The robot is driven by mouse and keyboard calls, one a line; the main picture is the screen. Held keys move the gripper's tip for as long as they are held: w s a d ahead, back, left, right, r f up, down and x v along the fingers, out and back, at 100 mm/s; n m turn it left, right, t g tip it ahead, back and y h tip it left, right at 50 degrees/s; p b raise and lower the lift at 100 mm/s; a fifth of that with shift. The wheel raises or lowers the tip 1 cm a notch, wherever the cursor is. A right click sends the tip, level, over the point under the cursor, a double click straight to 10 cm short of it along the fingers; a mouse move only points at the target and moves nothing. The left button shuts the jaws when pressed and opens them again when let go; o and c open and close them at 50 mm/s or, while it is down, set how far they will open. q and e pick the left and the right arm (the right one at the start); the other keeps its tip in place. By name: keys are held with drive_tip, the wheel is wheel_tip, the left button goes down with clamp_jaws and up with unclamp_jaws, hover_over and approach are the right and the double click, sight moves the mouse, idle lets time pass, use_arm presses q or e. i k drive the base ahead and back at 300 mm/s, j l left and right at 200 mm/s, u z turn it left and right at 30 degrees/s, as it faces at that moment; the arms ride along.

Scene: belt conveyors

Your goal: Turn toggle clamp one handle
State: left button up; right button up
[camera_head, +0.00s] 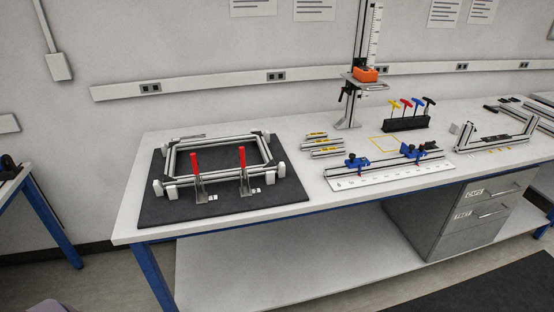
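Two toggle clamps with red handles stand at the front of a metal frame (222,143) on a dark mat (240,213). The left clamp's red handle (194,163) points up. The right clamp's red handle (242,157) also points up. Small white labels lie beside each clamp base, too small to read, so I cannot tell which is clamp one. Neither of my grippers is in view.
The white workbench (330,213) also holds a ruled plate with blue clamps (385,172), a rack of coloured T-handle tools (407,123), a height gauge stand (350,105) and small bars (323,145). A grey drawer cabinet (460,218) stands below. Floor shows in front.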

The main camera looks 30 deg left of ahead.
sight(194, 162)
drive_tip(key=j+z, duration=0.15)
drive_tip(key=j, duration=0.3)
drive_tip(key=j+z, duration=0.2)
drive_tip(key=j, duration=0.25)
drive_tip(key=k+j+z, duration=0.15)
drive_tip(key=j, duration=0.3)
drive_tip(key=j+z, duration=0.15)
drive_tip(key=j, duration=0.3)
drive_tip(key=k+j+z, duration=0.2)
drive_tip(key=j, duration=0.2)
drive_tip(key=j+z, duration=0.15)
drive_tip(key=j, duration=0.3)
drive_tip(key=k+j, duration=0.15)
drive_tip(key=j, duration=0.2)
drive_tip(key=k+j, duration=0.1)
drive_tip(key=j, duration=0.25)
drive_tip(key=k+j, duration=0.15)
drive_tip(key=j, duration=0.2)
drive_tip(key=k+j, duration=0.1)
drive_tip(key=j, duration=0.25)
drive_tip(key=k+j, duration=0.15)
drive_tip(key=j, duration=0.15)
drive_tip(key=j+z, duration=0.25)
drive_tip(key=j, duration=0.3)
drive_tip(key=k+j+z, duration=0.25)
drive_tip(key=j, duration=0.3)
drive_tip(key=i, duration=0.1)
